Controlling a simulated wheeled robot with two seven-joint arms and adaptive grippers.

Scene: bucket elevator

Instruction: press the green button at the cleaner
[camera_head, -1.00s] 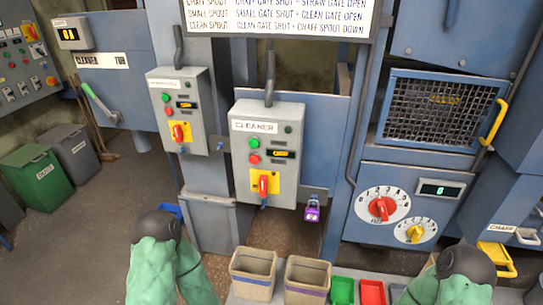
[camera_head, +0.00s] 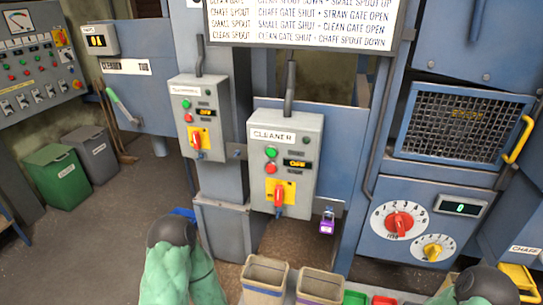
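The grey control box labelled CLEANER (camera_head: 286,166) hangs in the middle of the head view. Its green button (camera_head: 271,153) sits on the upper left of its face, above a red button (camera_head: 270,168). A small display (camera_head: 297,163) beside them seems to read OFF. Below is a red switch handle (camera_head: 279,195) on a yellow plate. My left arm (camera_head: 172,260) and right arm (camera_head: 470,290) show at the bottom edge, below and apart from the box. Neither gripper's fingers can be seen.
A second grey box (camera_head: 196,116) with green and red buttons hangs to the left. A purple padlock (camera_head: 327,224) hangs right below the cleaner box. Open-topped bins (camera_head: 265,273) stand in front at the bottom. A dial panel (camera_head: 420,225) is at right.

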